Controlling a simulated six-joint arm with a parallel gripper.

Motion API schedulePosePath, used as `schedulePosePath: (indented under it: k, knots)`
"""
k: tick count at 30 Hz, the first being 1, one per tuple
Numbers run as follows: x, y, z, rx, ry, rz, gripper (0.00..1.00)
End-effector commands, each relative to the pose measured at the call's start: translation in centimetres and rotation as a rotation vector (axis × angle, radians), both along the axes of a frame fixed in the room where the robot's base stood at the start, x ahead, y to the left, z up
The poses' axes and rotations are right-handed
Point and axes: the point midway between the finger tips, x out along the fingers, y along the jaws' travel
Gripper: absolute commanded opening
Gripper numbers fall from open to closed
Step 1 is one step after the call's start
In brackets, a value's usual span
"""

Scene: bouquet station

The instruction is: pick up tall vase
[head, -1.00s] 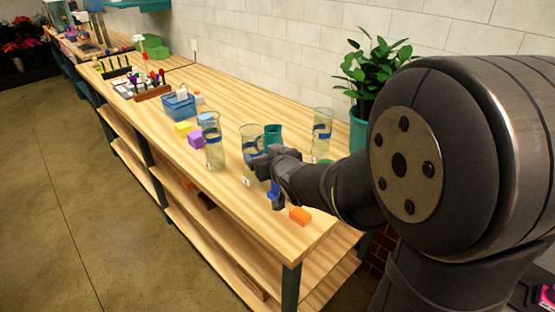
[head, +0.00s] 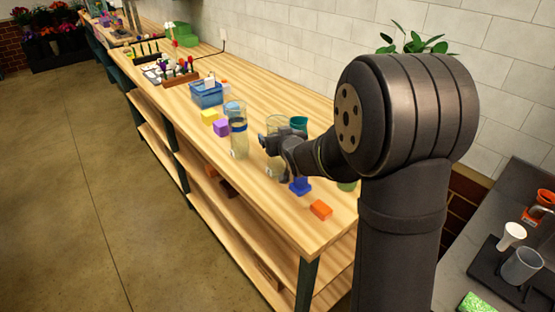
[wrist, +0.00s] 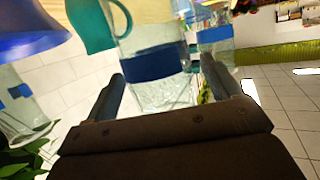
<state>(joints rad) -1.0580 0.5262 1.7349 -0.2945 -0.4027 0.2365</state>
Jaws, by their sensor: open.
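Clear glass vases with blue bands stand on the wooden bench. One vase (head: 239,140) stands in the open to the left of my gripper (head: 268,143). Another vase (head: 276,166) stands right at my gripper, which partly hides it. In the wrist view my gripper (wrist: 163,68) is open, with a banded glass vase (wrist: 155,62) showing between its two fingers. I cannot tell whether the fingers touch it. Two more glass vases show there, one at the right (wrist: 215,38) and one at the left (wrist: 20,105). I cannot tell which vase is the tall one.
A teal mug (head: 299,123) stands just behind the vase at my gripper. A blue object (head: 300,186) and an orange block (head: 321,209) lie near the front edge. Purple (head: 221,128) and yellow (head: 209,116) blocks and a blue basket (head: 207,95) lie farther left.

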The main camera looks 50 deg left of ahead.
Motion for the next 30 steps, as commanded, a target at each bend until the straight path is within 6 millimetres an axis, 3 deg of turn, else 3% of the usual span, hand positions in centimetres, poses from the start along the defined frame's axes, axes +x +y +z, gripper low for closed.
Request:
schedulePosePath:
  k: [10,22,30]
  knots:
    - [0.23,0.58,-0.21,0.0,0.0,0.0,0.81]
    - [0.22,0.57,-0.2,0.0,0.0,0.0,0.02]
    - [0.24,0.6,0.07,0.003,-0.001,0.0,0.0]
